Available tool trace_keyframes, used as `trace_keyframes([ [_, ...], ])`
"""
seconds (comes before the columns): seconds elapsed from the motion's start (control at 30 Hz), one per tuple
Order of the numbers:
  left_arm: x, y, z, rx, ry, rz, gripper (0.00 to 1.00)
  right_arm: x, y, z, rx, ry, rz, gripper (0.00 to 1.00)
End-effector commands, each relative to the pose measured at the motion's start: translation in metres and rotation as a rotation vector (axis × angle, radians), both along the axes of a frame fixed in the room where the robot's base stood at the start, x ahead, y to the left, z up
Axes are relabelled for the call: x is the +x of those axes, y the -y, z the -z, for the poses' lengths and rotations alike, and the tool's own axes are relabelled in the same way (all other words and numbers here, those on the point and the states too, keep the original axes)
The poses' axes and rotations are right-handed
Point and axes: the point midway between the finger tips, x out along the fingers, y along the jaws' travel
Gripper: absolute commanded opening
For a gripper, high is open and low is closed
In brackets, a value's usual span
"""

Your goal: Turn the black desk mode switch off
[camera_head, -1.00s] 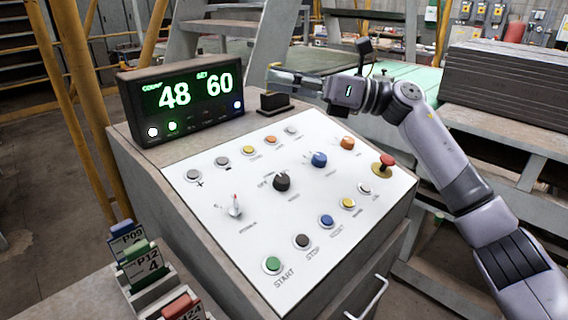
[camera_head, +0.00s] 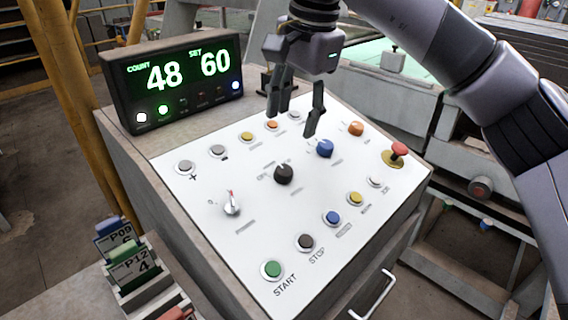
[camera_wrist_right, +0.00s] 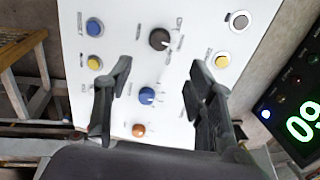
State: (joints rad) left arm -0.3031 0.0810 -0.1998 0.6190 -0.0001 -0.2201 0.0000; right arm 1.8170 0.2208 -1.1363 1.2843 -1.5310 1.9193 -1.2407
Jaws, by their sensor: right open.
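The black desk mode switch (camera_head: 284,174) is a round dark knob near the middle of the sloped white panel (camera_head: 215,256). It also shows in the right wrist view (camera_wrist_right: 159,39), above the fingers' far ends, with faint print beside it. My right gripper (camera_head: 293,122) is open and empty, pointing down over the panel's upper part, above and behind the black knob and apart from it. In the right wrist view my right gripper (camera_wrist_right: 158,75) has its fingers spread on either side of the blue knob (camera_wrist_right: 147,95). My left gripper is not in view.
Close around are the blue knob (camera_head: 325,149), an orange knob (camera_head: 356,129), a red mushroom button (camera_head: 398,149), a silver toggle (camera_head: 232,205) and several push buttons. A display (camera_head: 174,81) reading 48 and 60 stands at the back left. Card holders (camera_head: 130,265) stand at the lower left.

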Motion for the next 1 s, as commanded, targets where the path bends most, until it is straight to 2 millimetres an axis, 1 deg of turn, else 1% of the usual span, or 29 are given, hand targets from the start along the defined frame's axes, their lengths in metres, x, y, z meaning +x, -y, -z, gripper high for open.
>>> trace_keyframes([
  [0.03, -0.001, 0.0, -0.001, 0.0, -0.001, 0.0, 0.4, 0.001, -0.001, 0.013, 0.001, -0.003, -0.002, 0.5],
  [0.3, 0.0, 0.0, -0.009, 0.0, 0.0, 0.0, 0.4, 0.009, -0.01, 0.07, 0.002, -0.005, -0.001, 0.5],
  [0.5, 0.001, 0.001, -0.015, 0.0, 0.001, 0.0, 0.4, 0.014, -0.015, 0.102, 0.002, -0.002, 0.0, 0.5],
  [0.6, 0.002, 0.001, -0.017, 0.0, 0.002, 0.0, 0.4, 0.015, -0.016, 0.113, 0.003, -0.003, 0.0, 0.5],
  [0.7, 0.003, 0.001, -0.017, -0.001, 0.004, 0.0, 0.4, 0.016, -0.017, 0.119, 0.002, -0.001, 0.001, 0.5],
  [1.0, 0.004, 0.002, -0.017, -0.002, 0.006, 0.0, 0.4, 0.017, -0.018, 0.122, 0.003, -0.001, -0.001, 0.5],
])
